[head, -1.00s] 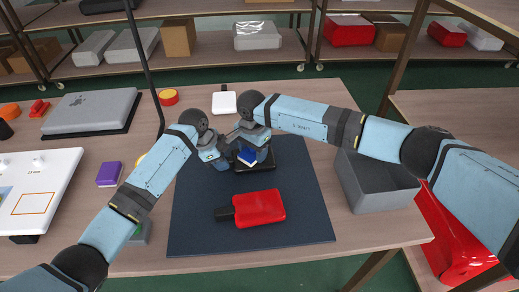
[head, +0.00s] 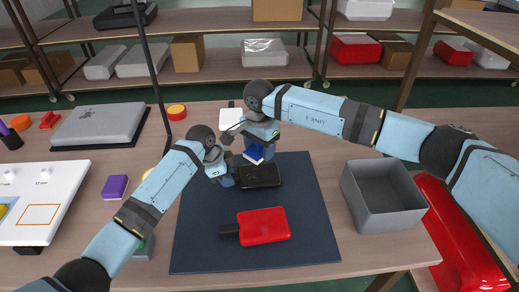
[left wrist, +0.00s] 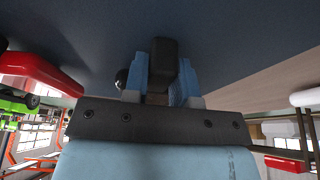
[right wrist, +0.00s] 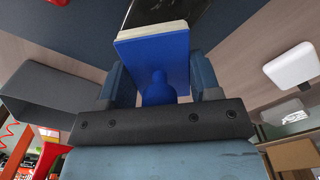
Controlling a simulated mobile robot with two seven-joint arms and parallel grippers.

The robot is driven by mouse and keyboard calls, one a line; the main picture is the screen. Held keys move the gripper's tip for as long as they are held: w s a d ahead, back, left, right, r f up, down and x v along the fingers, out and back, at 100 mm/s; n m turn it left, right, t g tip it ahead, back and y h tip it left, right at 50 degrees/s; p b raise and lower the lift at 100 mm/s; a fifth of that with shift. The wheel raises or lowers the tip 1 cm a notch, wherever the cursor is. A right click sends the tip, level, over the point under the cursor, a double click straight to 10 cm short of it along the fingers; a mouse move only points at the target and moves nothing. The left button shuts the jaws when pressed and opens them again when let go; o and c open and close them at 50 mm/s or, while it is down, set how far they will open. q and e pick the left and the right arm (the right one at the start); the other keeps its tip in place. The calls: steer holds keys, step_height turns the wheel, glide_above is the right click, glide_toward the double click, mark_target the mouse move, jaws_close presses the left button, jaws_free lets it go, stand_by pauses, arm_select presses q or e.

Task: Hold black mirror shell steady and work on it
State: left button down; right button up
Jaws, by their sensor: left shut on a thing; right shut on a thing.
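The black mirror shell (head: 262,176) lies on the dark mat (head: 200,255), glossy side up. My left gripper (head: 229,179) is at its left end, shut on it; in the left wrist view the shell's dark end (left wrist: 163,55) sits between the blue fingers. My right gripper (head: 260,145) is shut on a blue block tool (head: 254,154) with a pale pad, just behind and above the shell. In the right wrist view the tool (right wrist: 158,62) is between the fingers, with the dark shell (right wrist: 165,10) beyond it. Whether the pad touches the shell is unclear.
A red mirror shell (head: 265,225) with a black stem lies on the mat in front. An empty grey bin (head: 385,210) stands to the right. A white item (head: 231,120) is behind; a purple block (head: 115,187) and a white panel (head: 60,185) are on the left.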

mark_target(259, 173)
steer(key=shift+f, duration=0.15)
stand_by(0.4)
steer(key=shift+f, duration=3.5)
steer(key=shift+d+f, duration=0.15)
steer(key=shift+d, duration=0.05)
steer(key=shift+d+f, duration=0.15)
steer(key=shift+d, duration=0.5)
steer(key=shift+d+f, duration=0.15)
steer(key=shift+d, duration=0.5)
steer(key=shift+a, duration=1.6)
steer(key=shift+d+r, duration=0.1)
steer(key=shift+r, duration=4)
